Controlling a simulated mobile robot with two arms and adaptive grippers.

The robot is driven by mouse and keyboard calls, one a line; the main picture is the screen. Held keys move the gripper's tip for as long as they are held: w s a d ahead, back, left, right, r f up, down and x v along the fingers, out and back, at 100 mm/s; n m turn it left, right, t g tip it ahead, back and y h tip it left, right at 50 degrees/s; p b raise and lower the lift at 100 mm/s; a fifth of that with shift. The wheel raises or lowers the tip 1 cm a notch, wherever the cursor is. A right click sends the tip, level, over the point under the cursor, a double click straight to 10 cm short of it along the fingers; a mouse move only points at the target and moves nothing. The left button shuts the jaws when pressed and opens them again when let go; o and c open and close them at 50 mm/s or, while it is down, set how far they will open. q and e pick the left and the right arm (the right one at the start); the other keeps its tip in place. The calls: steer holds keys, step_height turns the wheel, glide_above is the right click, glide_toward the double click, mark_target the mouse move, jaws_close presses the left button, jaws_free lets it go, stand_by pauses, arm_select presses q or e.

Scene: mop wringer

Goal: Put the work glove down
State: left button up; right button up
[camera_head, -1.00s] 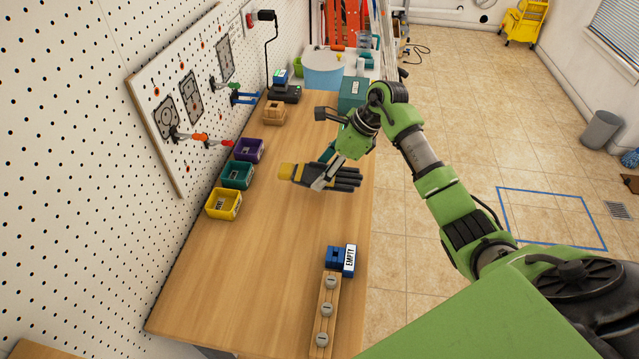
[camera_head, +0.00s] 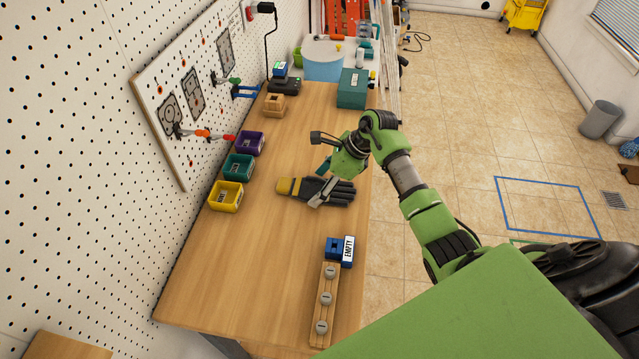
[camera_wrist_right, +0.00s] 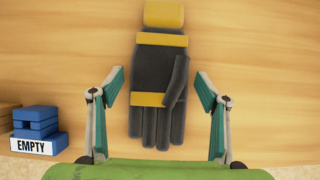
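The work glove (camera_head: 335,192) is dark grey with a yellow cuff and yellow bands. It appears to lie flat on the wooden workbench (camera_head: 240,270), fingers pointing right in the head view. The wrist view shows the glove (camera_wrist_right: 158,85) between my spread fingers, with bench visible on both sides. My right gripper (camera_head: 316,188) is open above and around the glove, one finger on each side and apart from it. It also shows in the wrist view (camera_wrist_right: 159,82). My left gripper is not in view.
Yellow (camera_head: 226,196), green (camera_head: 238,168) and purple (camera_head: 250,143) bins line the bench's left edge. A blue block with an EMPTY label (camera_head: 346,252) and a wooden strip with knobs (camera_head: 325,305) are nearer. A teal box (camera_head: 353,88) stands at the back.

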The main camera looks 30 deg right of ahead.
steer(key=shift+r, duration=0.1)
steer(key=shift+r, duration=0.2)
steer(key=b+v, duration=0.2)
steer(key=v, duration=0.9)
steer(key=shift+s+d+r+b, duration=0.15)
steer(key=shift+r+b, duration=0.2)
steer(key=shift+b, duration=0.05)
steer(key=shift+d, duration=0.1)
